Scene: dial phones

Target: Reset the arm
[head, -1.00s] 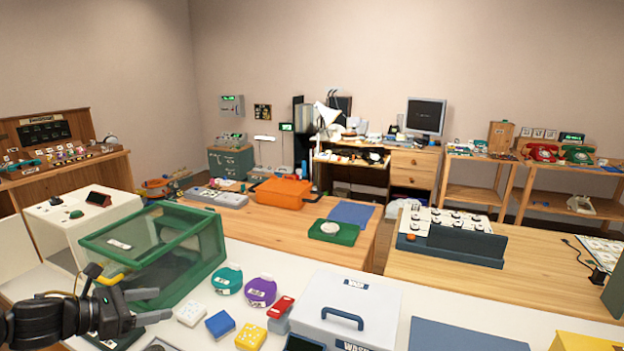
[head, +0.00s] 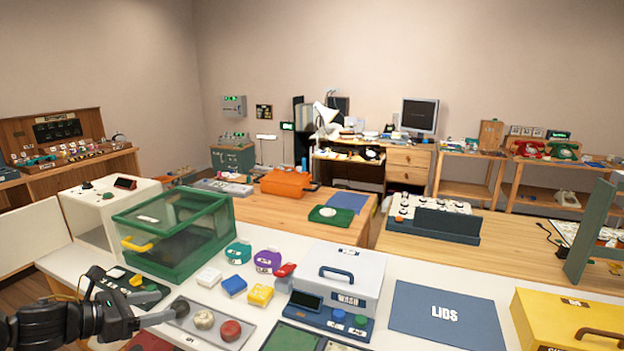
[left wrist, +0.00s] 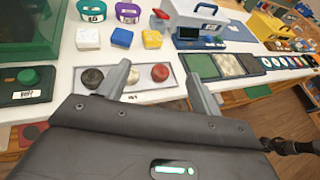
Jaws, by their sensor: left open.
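My left gripper (head: 150,303) comes in from the lower left of the head view, in front of the green-framed glass case (head: 175,230). In the left wrist view its two grey fingers (left wrist: 160,90) stand wide apart with nothing between them. Beyond the fingers lies a grey tray (left wrist: 175,88) with a dark, a white and a red round piece, also seen in the head view (head: 240,340).
The white table holds white, blue and yellow blocks (head: 260,294), a white box marked WASH (head: 369,285), a blue LIDS mat (head: 408,308) and a yellow box (head: 540,325). A dark green box with a round button (left wrist: 28,86) is left of the tray.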

